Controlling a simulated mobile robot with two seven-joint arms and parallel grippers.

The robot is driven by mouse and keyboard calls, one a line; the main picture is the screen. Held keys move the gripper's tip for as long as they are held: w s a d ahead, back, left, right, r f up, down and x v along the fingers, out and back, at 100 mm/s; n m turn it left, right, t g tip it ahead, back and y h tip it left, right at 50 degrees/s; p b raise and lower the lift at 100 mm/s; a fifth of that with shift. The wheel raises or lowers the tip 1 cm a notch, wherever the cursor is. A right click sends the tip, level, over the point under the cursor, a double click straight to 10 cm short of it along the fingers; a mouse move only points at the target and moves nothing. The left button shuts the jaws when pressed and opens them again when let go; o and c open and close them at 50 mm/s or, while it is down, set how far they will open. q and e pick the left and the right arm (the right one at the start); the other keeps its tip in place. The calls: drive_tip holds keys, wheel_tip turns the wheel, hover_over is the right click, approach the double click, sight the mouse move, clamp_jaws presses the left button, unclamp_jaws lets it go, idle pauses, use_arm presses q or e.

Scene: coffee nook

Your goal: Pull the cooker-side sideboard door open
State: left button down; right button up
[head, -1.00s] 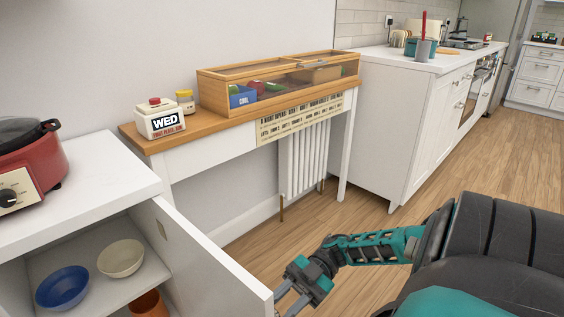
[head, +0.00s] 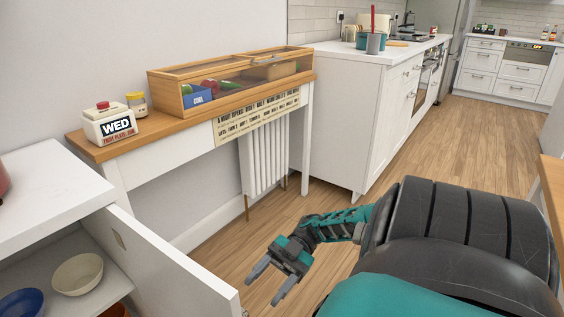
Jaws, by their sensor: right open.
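The sideboard door (head: 165,262) stands swung open at the lower left, showing the shelf inside the white sideboard (head: 45,195). A bit of its handle (head: 245,312) shows at the door's free edge, at the bottom of the picture. My right gripper (head: 268,283) is to the right of the door's edge, open and empty, with its two fingers pointing down and left. It looks apart from the door. My left gripper is not in view.
A cream bowl (head: 78,274) and a blue bowl (head: 22,303) sit inside the sideboard. A narrow wooden-topped table (head: 150,132) with a glazed wooden case (head: 235,78) stands along the wall. A white counter (head: 345,120) is beyond. The wooden floor (head: 330,200) between is clear.

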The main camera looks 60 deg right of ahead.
use_arm(q)
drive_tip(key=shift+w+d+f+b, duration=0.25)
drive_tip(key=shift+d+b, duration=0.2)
drive_tip(key=shift+b, duration=0.3)
use_arm(e)
drive_tip(key=d, duration=0.7)
drive_tip(key=shift+s, duration=0.3)
drive_tip(key=shift+d, duration=0.1)
